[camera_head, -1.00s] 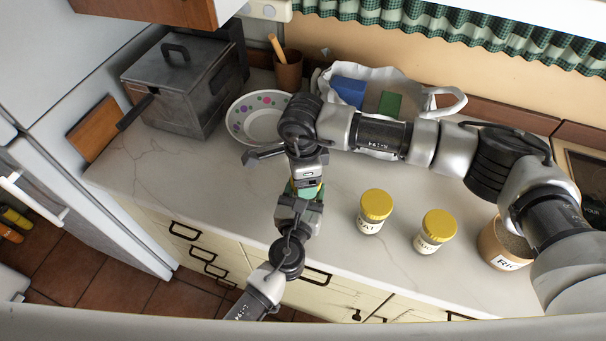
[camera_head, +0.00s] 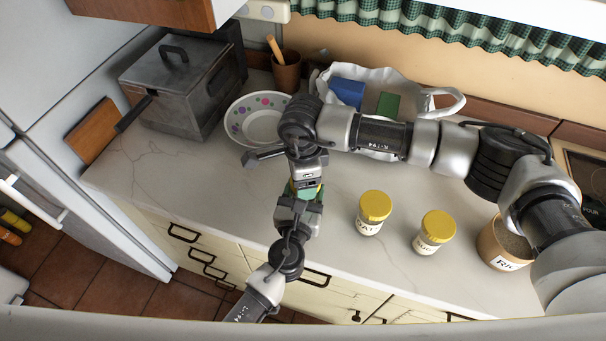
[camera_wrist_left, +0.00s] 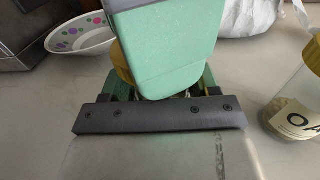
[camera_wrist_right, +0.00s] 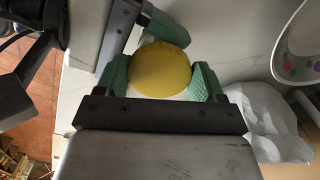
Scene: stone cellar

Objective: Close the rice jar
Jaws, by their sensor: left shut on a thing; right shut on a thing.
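The rice jar (camera_head: 497,262) stands at the right of the counter in the head view. It has no lid on and brown contents show inside; my right arm partly covers it. A round yellow lid (camera_wrist_right: 160,68) is between the green fingers of my right gripper (camera_head: 306,183), which is shut on it. My left gripper (camera_head: 303,196) meets the right one from below, and it is shut on the same lid. In the left wrist view, only a yellow edge of the lid (camera_wrist_left: 122,66) shows behind the right gripper's green finger.
Two yellow-lidded jars (camera_head: 375,212) (camera_head: 434,232) stand left of the rice jar. A plate (camera_head: 252,120), a white bag (camera_head: 408,82), a metal box (camera_head: 180,85) and a brown cup (camera_head: 286,72) are at the back.

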